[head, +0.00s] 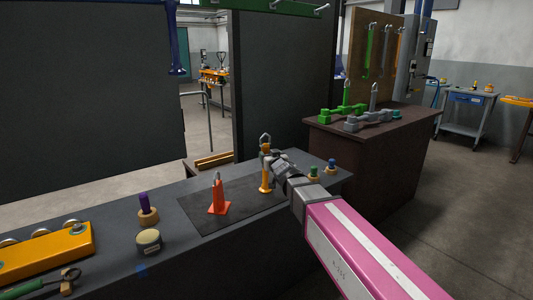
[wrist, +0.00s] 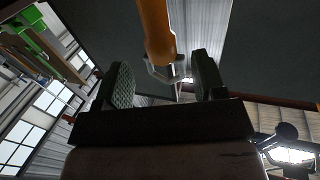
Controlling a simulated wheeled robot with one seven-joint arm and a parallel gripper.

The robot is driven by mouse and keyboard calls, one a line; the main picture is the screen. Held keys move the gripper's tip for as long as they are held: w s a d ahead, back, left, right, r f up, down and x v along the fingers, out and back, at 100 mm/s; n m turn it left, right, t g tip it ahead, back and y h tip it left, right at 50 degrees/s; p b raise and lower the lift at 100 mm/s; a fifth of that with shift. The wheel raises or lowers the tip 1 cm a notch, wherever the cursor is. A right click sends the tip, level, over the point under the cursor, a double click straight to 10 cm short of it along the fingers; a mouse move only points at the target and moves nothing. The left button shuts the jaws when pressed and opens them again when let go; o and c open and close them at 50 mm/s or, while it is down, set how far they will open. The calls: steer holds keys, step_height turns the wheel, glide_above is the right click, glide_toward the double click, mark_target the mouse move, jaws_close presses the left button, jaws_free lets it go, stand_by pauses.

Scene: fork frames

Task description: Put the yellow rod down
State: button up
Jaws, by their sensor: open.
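The yellow rod (head: 265,178) stands upright on the dark mat (head: 236,210) on the near bench, with a metal loop above its top. My gripper (head: 270,154) is at its upper part, coming from the right, and covers some of it. In the wrist view the rod (wrist: 154,28) looks orange and comes down from the top edge. Its metal loop shows between the two open fingers of my gripper (wrist: 163,82), with space visible on both sides. I cannot tell whether either finger touches it.
An orange-red cone (head: 218,197) with a ring stands left of the rod on the mat. A purple peg (head: 145,204) and yellow-topped cylinder (head: 149,241) are further left. Green (head: 314,171) and blue (head: 331,166) pegs stand right, near my arm. A dark panel (head: 285,80) rises behind.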

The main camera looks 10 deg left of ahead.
steer(key=v, duration=0.6)
steer(key=w+d+f+m+g+h, duration=0.15)
steer(key=d+f+h, duration=0.25)
steer(key=d+f, duration=0.5)
steer(key=d+f+m+g+h, duration=0.3)
steer(key=d+f+h, duration=0.3)
steer(key=d, duration=0.6)
steer(key=s+d+f+m+g, duration=0.2)
steer(key=s+d+f+g, duration=0.8)
steer(key=s+d+f, duration=0.4)
steer(key=s+d, duration=0.2)
steer(key=d, duration=0.1)
steer(key=shift+f+g, duration=0.35)
steer(key=shift+f, duration=0.05)
